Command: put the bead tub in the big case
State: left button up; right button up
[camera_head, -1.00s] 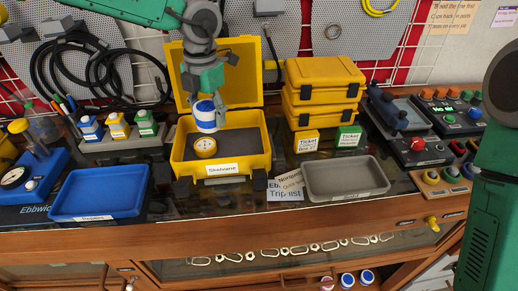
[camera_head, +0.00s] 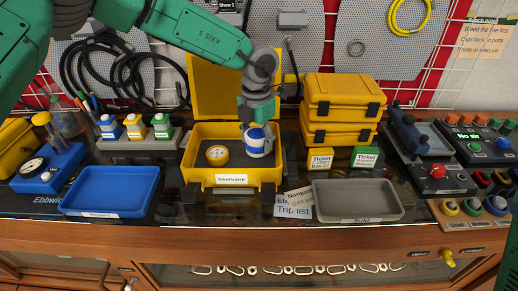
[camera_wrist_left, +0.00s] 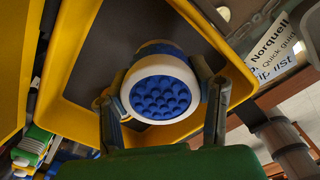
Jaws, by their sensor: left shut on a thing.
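The big case (camera_head: 231,188) is yellow and stands open on the bench, lid up at the back, with a dark floor. The bead tub (camera_head: 256,142), white and blue, is inside its walls at the right end. My left gripper (camera_head: 258,124) comes from above and is shut on the tub. In the left wrist view the tub (camera_wrist_left: 160,92) shows a white rim and bumpy blue end between the two fingers (camera_wrist_left: 165,112). I cannot tell whether it touches the case floor. My right gripper is out of view.
A blue tray (camera_head: 110,191) is to the left, a grey tray (camera_head: 356,200) to the right. Stacked yellow cases (camera_head: 342,105) stand behind right. A bottle rack (camera_head: 137,143) stands behind left.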

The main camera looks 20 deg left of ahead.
aim_at(253, 148)
pick_arm(q)
jog(key=f, duration=0.1)
jog(key=a+f, duration=0.1)
jog(key=f, duration=0.1)
jog(key=shift+a, duration=0.3)
jog(key=shift+a+f, duration=0.1)
jog(key=shift+a, duration=0.05)
jog(key=shift+c, duration=0.5)
jog(key=shift+d, duration=0.65)
jog(key=o, duration=1.3)
jog(key=shift+d, duration=0.45)
jog(key=shift+a, duration=0.8)
jog(key=shift+a+r, duration=0.1)
jog(key=shift+r, duration=0.3)
jog(key=r, duration=0.3)
jog(key=d+r, duration=0.1)
jog(key=r, duration=0.6)
jog(key=shift+d+r, duration=0.2)
jog(key=shift+r, duration=0.15)
jog(key=shift+a+r, duration=0.35)
jog(key=shift+a, duration=0.25)
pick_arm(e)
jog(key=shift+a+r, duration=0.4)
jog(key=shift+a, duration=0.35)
